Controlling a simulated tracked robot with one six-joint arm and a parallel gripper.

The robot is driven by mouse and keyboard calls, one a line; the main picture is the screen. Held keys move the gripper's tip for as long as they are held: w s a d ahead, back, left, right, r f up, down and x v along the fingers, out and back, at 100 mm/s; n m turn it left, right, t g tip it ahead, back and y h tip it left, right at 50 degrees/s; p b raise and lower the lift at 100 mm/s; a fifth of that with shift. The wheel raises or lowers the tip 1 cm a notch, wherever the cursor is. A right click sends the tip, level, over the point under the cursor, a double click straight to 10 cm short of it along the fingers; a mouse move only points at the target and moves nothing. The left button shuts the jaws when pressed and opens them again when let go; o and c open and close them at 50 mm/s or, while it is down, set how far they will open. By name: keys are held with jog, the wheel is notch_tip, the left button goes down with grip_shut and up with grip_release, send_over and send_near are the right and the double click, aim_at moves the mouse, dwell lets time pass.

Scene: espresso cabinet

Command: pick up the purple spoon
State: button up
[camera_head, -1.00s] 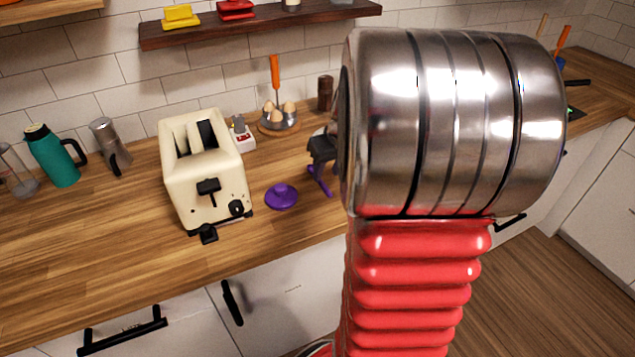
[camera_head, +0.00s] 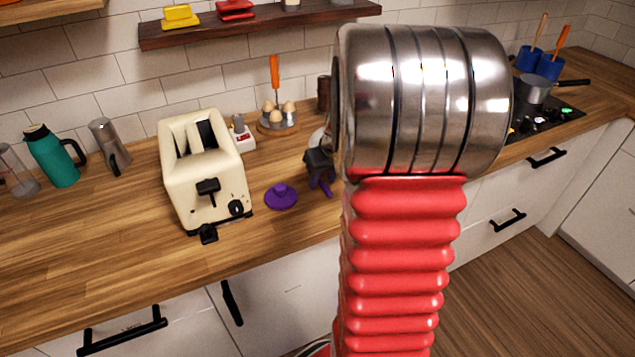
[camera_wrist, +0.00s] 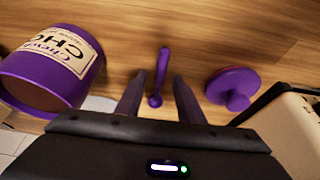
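The purple spoon (camera_wrist: 162,70) lies on the wooden counter in the wrist view, its length running between my two fingers. Its rounded end (camera_wrist: 155,101) is nearest the gripper body. My gripper (camera_wrist: 158,80) is open, with one dark finger on each side of the spoon and a visible gap to each. In the head view my gripper (camera_head: 319,168) is a dark shape low over the counter, and only a short end of the spoon (camera_head: 327,191) shows beside it. My arm hides the area to its right.
A purple lid (camera_wrist: 236,88) lies right of the spoon, with the cream toaster (camera_head: 204,165) beyond it. Egg holder (camera_head: 278,126) stands behind. Counter front is clear.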

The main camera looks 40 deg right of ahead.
jog(key=shift+c, duration=0.3)
grip_shut()
dwell(0.3)
